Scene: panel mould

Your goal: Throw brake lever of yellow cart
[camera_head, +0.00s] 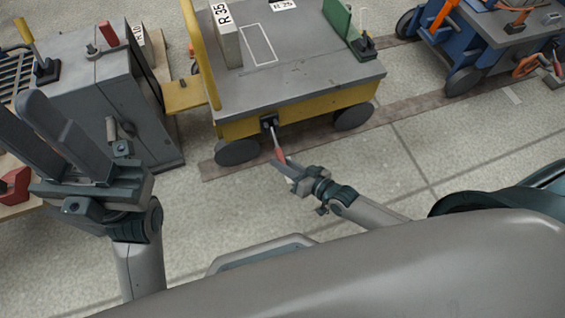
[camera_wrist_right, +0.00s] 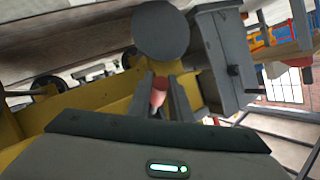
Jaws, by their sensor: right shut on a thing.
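The yellow cart (camera_head: 300,112) stands in the upper middle of the head view, with a grey top and dark wheels. Its brake lever (camera_head: 274,137) comes out of a dark bracket on the near side and slants downward, with a red grip at its end. My right gripper (camera_head: 281,162) is shut on the red grip. In the right wrist view the red grip (camera_wrist_right: 158,92) sits between the two fingers. My left gripper (camera_head: 52,135) is raised at the left of the head view, its two fingers apart with nothing between them, away from the cart.
A grey cabinet (camera_head: 95,100) stands left of the yellow cart. A blue cart (camera_head: 490,40) with orange parts is at the upper right. A brown rail strip (camera_head: 410,105) runs along the floor under the carts. The floor in front of the yellow cart is clear.

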